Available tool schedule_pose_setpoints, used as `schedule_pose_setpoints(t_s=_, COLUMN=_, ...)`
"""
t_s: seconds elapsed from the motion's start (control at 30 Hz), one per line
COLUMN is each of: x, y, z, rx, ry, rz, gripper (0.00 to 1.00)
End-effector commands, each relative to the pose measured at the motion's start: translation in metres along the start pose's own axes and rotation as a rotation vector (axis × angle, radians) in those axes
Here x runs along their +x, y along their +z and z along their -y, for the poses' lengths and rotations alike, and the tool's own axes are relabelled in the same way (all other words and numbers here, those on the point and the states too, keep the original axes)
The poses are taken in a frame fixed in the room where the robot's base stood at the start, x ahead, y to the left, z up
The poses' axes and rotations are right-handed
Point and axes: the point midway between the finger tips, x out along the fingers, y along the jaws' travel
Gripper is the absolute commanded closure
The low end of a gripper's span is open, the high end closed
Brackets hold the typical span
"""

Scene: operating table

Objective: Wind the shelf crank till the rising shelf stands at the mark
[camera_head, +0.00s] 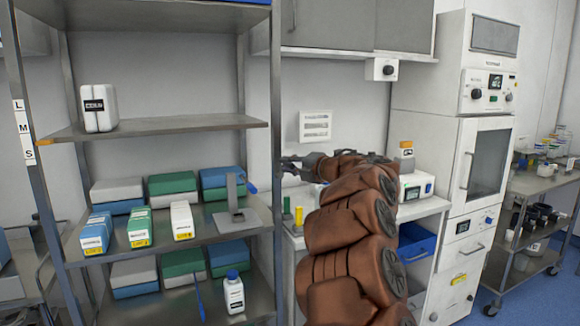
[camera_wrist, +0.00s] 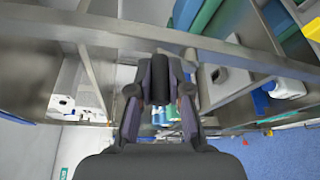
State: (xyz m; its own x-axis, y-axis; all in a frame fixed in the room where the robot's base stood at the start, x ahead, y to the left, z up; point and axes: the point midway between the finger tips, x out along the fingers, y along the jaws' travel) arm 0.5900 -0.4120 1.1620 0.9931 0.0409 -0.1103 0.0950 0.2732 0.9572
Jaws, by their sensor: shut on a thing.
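The rising shelf (camera_head: 185,125) is a grey plate in the left rack, bearing a white canister (camera_head: 98,108) with a dark label. An orange pointer (camera_head: 43,142) at its left end stands beside the left post, between the M label (camera_head: 24,128) and the S label (camera_head: 30,155), below L (camera_head: 18,105). Which label is the mark, I cannot tell. My gripper (camera_head: 288,163) is at the rack's right post. In the wrist view its fingers close around a dark cylindrical grip, the crank handle (camera_wrist: 160,79). The rest of the crank is mostly hidden.
Lower rack shelves (camera_head: 190,238) hold several boxes and a white bottle (camera_head: 234,292) with a blue cap. A grey stand (camera_head: 235,200) is close to the right post. A white counter (camera_head: 420,208) and a tall cabinet (camera_head: 478,160) stand right of my arm.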

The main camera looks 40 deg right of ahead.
Motion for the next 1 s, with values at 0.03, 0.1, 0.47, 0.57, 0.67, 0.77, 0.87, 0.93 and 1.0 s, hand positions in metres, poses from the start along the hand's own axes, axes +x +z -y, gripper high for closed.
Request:
schedule_pose_setpoints(t_s=0.03, x=0.0006, y=-0.0006, z=-0.0014, rx=-0.003, ry=0.002, rz=-0.001, gripper=1.00)
schedule_pose_setpoints(t_s=0.1, x=0.0007, y=-0.0007, z=-0.0014, rx=-0.003, ry=0.002, rz=-0.001, gripper=1.00)
schedule_pose_setpoints(t_s=0.47, x=0.0007, y=-0.0007, z=-0.0010, rx=-0.001, ry=0.002, rz=-0.002, gripper=0.69)
schedule_pose_setpoints(t_s=0.57, x=0.0005, y=-0.0006, z=-0.0005, rx=-0.001, ry=0.001, rz=-0.001, gripper=0.58)
schedule_pose_setpoints(t_s=0.67, x=0.0002, y=-0.0002, z=-0.0003, rx=0.000, ry=0.001, rz=-0.001, gripper=0.57)
schedule_pose_setpoints(t_s=0.77, x=0.0000, y=0.0000, z=-0.0002, rx=0.000, ry=0.000, rz=0.000, gripper=0.57)
schedule_pose_setpoints(t_s=0.87, x=-0.0005, y=0.0002, z=0.0000, rx=0.000, ry=0.000, rz=0.000, gripper=0.57)
schedule_pose_setpoints(t_s=0.93, x=-0.0028, y=0.0005, z=0.0001, rx=0.000, ry=0.000, rz=0.001, gripper=0.57)
schedule_pose_setpoints(t_s=1.0, x=-0.0080, y=0.0007, z=0.0001, rx=0.001, ry=0.000, rz=0.001, gripper=0.57)
